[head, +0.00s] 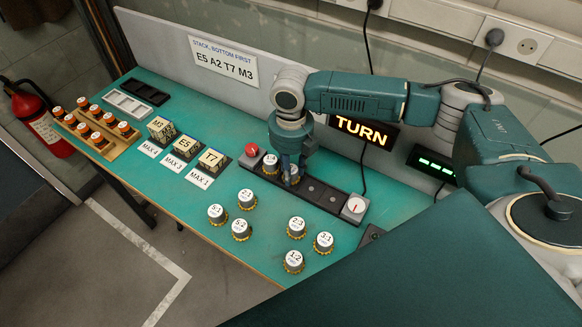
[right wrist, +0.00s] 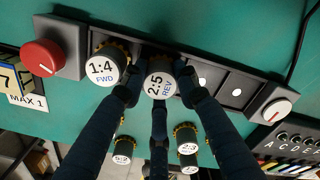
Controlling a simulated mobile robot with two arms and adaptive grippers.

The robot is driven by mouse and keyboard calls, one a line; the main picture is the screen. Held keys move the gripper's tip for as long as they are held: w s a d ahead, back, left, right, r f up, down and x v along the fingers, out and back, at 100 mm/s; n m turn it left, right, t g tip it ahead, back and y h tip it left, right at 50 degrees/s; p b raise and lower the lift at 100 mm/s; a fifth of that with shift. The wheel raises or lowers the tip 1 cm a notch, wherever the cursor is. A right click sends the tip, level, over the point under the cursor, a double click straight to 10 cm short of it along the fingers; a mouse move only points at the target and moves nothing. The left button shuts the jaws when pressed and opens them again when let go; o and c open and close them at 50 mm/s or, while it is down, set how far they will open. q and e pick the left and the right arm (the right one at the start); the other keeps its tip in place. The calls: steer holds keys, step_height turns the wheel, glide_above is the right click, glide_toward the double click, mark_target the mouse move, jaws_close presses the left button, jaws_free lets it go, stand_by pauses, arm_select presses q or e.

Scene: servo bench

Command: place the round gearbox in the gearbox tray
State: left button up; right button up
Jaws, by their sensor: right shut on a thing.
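My right gripper (head: 291,163) points down over a long dark strip (head: 328,195) with a row of square places. Its fingers are shut on a round gearbox labelled 2:5 REV (right wrist: 159,83), with a dark body and white top. That gearbox is at the second place; I cannot tell whether it is seated or just above. A round gearbox labelled 1:4 FWD (right wrist: 106,66) stands in the first place, just left of it. The places to the right are empty. A wooden rack (head: 97,146) at the far left holds several small white-topped pieces. My left gripper is not in view.
Several loose round gearboxes (head: 241,229) stand on the green bench in front of the strip. A red button (head: 252,150) and a dial (head: 355,205) flank it. Labelled blocks (head: 185,147) stand to the left. A lit TURN sign (head: 362,131) is behind.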

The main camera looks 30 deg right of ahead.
steer(key=o, duration=0.9)
steer(key=shift+f, duration=0.1)
step_height(320, 180, up, 12)
steer(key=shift+r+b, duration=0.2)
steer(key=shift+b, duration=1)
